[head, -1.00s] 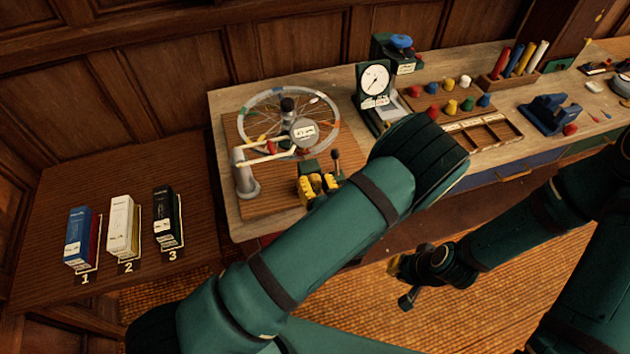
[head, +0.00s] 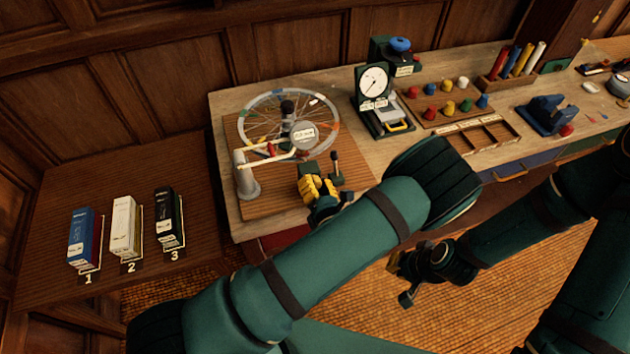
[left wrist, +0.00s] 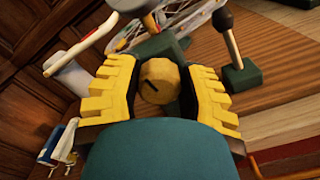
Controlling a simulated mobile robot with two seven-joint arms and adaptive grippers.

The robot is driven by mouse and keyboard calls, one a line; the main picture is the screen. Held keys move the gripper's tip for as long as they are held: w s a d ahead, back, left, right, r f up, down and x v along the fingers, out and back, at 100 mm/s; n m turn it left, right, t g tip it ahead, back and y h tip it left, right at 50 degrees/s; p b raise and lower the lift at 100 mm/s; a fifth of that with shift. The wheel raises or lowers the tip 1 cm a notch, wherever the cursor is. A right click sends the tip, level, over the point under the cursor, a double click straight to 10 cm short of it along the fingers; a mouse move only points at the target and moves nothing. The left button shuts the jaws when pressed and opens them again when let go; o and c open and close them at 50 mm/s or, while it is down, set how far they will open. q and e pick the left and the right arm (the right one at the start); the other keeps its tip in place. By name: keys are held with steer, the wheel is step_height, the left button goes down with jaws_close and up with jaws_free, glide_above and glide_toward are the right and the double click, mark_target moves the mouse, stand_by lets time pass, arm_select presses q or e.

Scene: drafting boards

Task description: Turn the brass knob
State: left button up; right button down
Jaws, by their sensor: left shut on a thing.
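The round brass knob (left wrist: 160,82) with a dark pointer mark sits between the yellow fingers of my left gripper (left wrist: 163,90) in the left wrist view. My left gripper is shut on it. In the head view my left gripper (head: 318,188) is at the front of the small green block on the wheel stand's wooden board, and its fingers hide the knob. The spoked wheel (head: 247,112) with coloured markers stands behind. My right gripper (head: 405,278) hangs in front of the bench, away from the knob; its jaw state is unclear.
A dark-handled lever (head: 335,165) stands close to the right of my left gripper. A grey post (head: 246,178) with a white and red arm stands at left. A dial gauge (head: 374,82) and coloured pegs are further right. Three numbered boxes (head: 123,227) stand on the left side table.

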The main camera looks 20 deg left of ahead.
arm_select(q)
steer(key=shift+m, duration=0.6)
steer(key=o, duration=1.2)
steer(key=shift+w, duration=0.1)
steer(key=v, duration=1.2)
